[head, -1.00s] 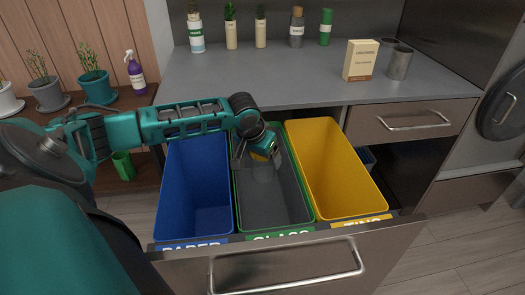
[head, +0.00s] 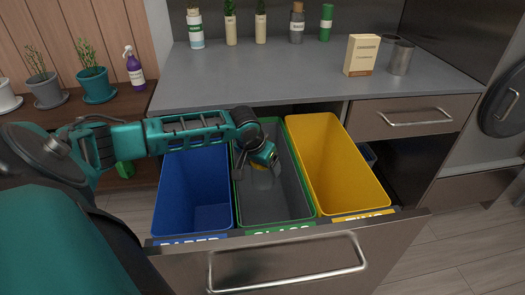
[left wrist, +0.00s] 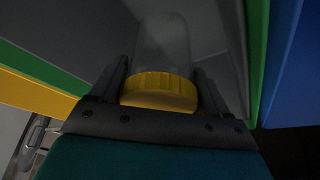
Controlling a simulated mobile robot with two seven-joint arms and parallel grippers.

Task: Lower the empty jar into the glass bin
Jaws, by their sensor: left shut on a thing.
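The empty jar is clear with a ribbed yellow lid; the left wrist view shows its lid (left wrist: 158,92) between my fingers and its glass body (left wrist: 162,40) beyond. My left gripper (head: 262,162) is shut on the jar at the lid and points down inside the mouth of the glass bin. The glass bin (head: 290,190) is grey inside with a green rim and stands in the middle of the open drawer. My right gripper is not in view.
The blue paper bin (head: 190,185) stands left of the glass bin and the yellow tins bin (head: 345,170) right of it. The drawer front (head: 290,262) has a metal handle. The counter (head: 300,75) behind holds a box (head: 361,55), metal cups (head: 399,57) and several bottles.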

